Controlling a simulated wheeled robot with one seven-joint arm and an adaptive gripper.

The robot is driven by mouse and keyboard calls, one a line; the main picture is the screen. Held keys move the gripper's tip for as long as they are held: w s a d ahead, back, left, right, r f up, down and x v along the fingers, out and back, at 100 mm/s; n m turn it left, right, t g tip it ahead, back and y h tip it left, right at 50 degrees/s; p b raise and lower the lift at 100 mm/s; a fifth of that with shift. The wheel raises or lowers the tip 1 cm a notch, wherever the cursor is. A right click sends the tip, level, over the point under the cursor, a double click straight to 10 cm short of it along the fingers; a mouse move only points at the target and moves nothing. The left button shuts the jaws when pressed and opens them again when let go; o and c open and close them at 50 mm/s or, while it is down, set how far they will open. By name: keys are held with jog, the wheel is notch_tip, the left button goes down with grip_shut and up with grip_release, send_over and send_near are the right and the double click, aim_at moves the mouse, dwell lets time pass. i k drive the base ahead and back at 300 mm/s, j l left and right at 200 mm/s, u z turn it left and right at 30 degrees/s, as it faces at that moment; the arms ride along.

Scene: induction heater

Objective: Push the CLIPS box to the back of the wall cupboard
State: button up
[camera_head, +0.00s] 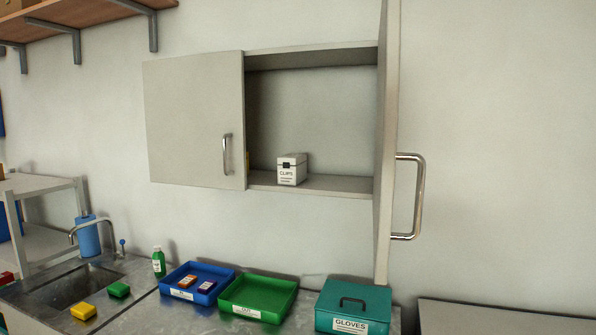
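The CLIPS box (291,170) is a small white box with a dark patch and a printed label on its front. It stands upright on the floor of the wall cupboard (340,184), in the left part of the open side, near the front edge. The cupboard's right door (388,130) stands wide open, swung out towards me, with a large metal handle. The left door (195,120) is shut. Shelf floor shows free to the right of the box; how much room lies behind it is hard to tell. My gripper is not in view.
On the counter below are a blue tray (184,294) with small boxes, a green tray (277,315) and a teal GLOVES box (353,308). A green bottle (158,262) and a sink (65,288) are at left. The open door juts out as an obstacle.

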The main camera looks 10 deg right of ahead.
aim_at(292, 168)
jog(key=i+j, duration=0.95)
